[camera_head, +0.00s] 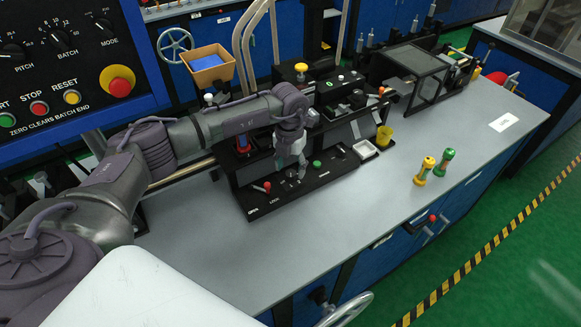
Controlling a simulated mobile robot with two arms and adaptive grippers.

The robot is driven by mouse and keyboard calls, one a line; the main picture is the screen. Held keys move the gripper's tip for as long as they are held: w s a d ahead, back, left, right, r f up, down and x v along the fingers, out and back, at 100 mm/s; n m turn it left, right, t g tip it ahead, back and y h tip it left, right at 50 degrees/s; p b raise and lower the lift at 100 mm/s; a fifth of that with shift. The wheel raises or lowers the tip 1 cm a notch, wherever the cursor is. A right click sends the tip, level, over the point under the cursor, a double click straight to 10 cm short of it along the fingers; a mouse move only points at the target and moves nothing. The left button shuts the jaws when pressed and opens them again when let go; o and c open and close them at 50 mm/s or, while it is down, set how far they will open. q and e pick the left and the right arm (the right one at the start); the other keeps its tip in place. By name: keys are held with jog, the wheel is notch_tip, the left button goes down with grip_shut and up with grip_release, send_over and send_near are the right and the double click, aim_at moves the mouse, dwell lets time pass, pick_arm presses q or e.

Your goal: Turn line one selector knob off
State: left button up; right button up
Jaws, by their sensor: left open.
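A black sloping control panel (298,192) runs along the front of the machine on the grey bench. It carries a small red-tipped lever (266,187), a green button (317,164) and several small dark and pale controls. Its labels are too small to read, so I cannot tell which control is the line one selector knob. My left gripper (299,173) is open and points down over the middle of this panel, between the red-tipped lever and the green button. I cannot tell whether it touches a control, and it hides part of the panel. My right gripper is not in view.
The bench front is clear.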

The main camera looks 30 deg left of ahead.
pick_arm(q)
jog(key=shift+d+f, duration=0.1)
jog(key=shift+f, duration=0.9)
jog(key=c, duration=0.5)
grip_shut()
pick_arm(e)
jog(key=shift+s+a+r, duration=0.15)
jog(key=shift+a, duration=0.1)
